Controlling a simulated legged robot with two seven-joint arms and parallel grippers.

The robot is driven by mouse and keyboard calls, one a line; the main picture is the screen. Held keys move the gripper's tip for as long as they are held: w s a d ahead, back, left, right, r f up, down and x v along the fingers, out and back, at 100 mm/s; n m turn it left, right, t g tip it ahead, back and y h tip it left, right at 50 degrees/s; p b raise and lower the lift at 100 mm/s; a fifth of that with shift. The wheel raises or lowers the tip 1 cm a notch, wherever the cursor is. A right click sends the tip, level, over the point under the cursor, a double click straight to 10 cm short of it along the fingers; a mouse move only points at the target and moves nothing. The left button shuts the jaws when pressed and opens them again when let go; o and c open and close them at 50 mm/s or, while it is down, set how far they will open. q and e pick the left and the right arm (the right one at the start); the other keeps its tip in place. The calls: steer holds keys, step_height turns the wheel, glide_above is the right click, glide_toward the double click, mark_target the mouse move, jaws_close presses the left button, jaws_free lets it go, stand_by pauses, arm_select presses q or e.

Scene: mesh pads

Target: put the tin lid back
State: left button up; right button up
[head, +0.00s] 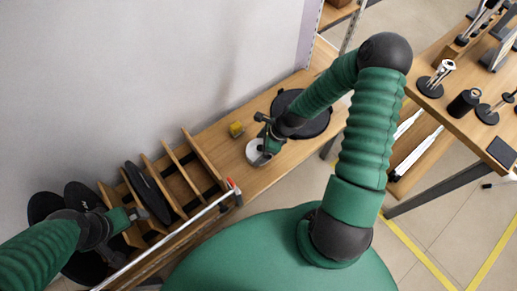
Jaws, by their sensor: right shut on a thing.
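A pale round thing (253,152), which looks like the tin or its lid, is on the wooden bench. My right gripper (262,154) is shut at it, partly covering it; I cannot tell lid from tin or whether the thing is lifted. My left gripper (136,214) is at the wooden rack, low on the left. Its fingers are too small and dark to show whether they are apart.
A small yellow block (236,129) lies near the wall. A black round pad (314,121) lies behind my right arm. The wooden rack (205,158) holds a black disc (147,190). A metal rail (165,243) runs along the front. Another table (455,100) stands at right.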

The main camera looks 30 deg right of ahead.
mark_target(258, 147)
steer(key=shift+w+f, duration=0.15)
steer(key=shift+w, duration=0.7)
steer(key=shift+w+f, duration=0.15)
steer(key=shift+w, duration=0.1)
steer(key=f+b, duration=0.2)
steer(key=f, duration=0.1)
steer(key=shift+d, duration=0.3)
steer(key=shift+d+f, duration=0.15)
steer(key=shift+f, duration=0.15)
steer(key=shift+d+r, duration=0.1)
steer(key=shift+a, duration=0.2)
steer(key=shift+a+f, duration=0.1)
steer(key=shift+f, duration=0.15)
steer(key=o, duration=1)
steer(key=shift+o, duration=0.2)
